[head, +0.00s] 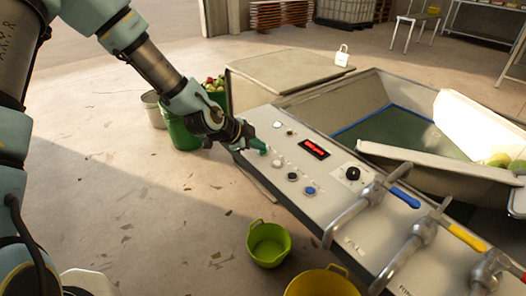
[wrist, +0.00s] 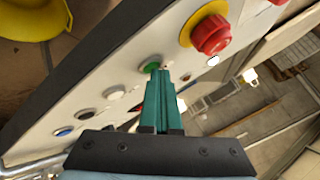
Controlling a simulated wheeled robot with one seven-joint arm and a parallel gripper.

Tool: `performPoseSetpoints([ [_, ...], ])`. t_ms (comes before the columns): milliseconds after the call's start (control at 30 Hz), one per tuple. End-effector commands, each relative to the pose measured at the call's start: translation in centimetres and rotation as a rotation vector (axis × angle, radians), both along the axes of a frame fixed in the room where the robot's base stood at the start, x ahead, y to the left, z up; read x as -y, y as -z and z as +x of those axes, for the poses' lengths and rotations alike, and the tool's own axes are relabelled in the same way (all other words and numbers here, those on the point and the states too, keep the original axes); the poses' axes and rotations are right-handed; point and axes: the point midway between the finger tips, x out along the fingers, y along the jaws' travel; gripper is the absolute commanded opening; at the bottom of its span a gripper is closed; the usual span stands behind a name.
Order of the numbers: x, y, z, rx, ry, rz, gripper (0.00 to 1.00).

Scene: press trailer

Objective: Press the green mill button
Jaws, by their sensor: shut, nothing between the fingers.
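The green mill button (wrist: 152,65) shows in the wrist view on the pale control panel (wrist: 45,112), just beyond my fingertips and partly covered by them. My gripper (wrist: 160,74) has its two green fingers together, with nothing between them. The tips overlap the button's lower edge in the picture; I cannot tell whether they touch it. In the head view my gripper (head: 262,149) is at the panel's left end and seems to hide the green button there.
A red mushroom button (wrist: 210,35) on a yellow base is close by the green one. A white button (head: 277,162), a dark button (head: 293,176) and a blue button (head: 309,190) run along the panel. Pipe valves (head: 375,192) stand at right. Tubs (head: 269,243) lie on the floor.

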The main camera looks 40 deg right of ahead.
Motion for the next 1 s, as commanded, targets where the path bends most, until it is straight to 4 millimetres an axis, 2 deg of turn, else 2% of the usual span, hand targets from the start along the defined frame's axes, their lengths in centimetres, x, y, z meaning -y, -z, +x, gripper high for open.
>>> performPoseSetpoints([
  [333,0.0,-1.4,0.0,0.0,0.0,0.001,0.0],
  [767,0.0,-1.8,0.0,0.0,0.001,0.001,0.0],
  [1000,0.0,-3.9,0.0,0.001,0.0,-0.001,0.0],
])
